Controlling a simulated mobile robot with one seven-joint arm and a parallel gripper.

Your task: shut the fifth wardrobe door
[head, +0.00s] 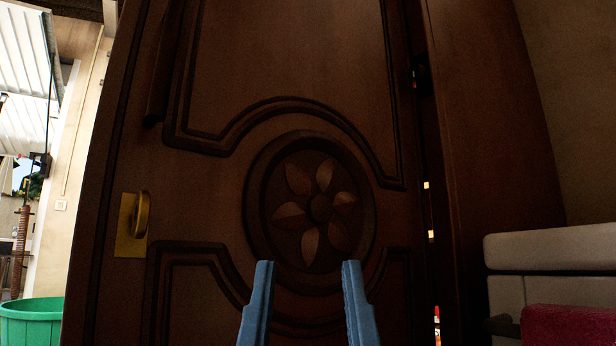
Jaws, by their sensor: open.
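A dark brown wooden wardrobe door (290,80) with carved panels fills the middle of the head view. A round flower carving (318,205) sits on it. A brass handle (141,215) on a brass plate is near the door's left edge. A narrow gap with small bright spots shows along its right edge, beside a dark side panel (490,110). My gripper (308,290) shows as two blue fingers, apart and empty, in front of the door's lower part. I cannot tell whether they touch it. The rest of the wardrobe and its other doors are not in view.
A green tub (32,322) stands at the lower left, by a pale wall. A pale block-like piece (555,250) with a red item (568,324) before it is at the lower right, close to the side panel.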

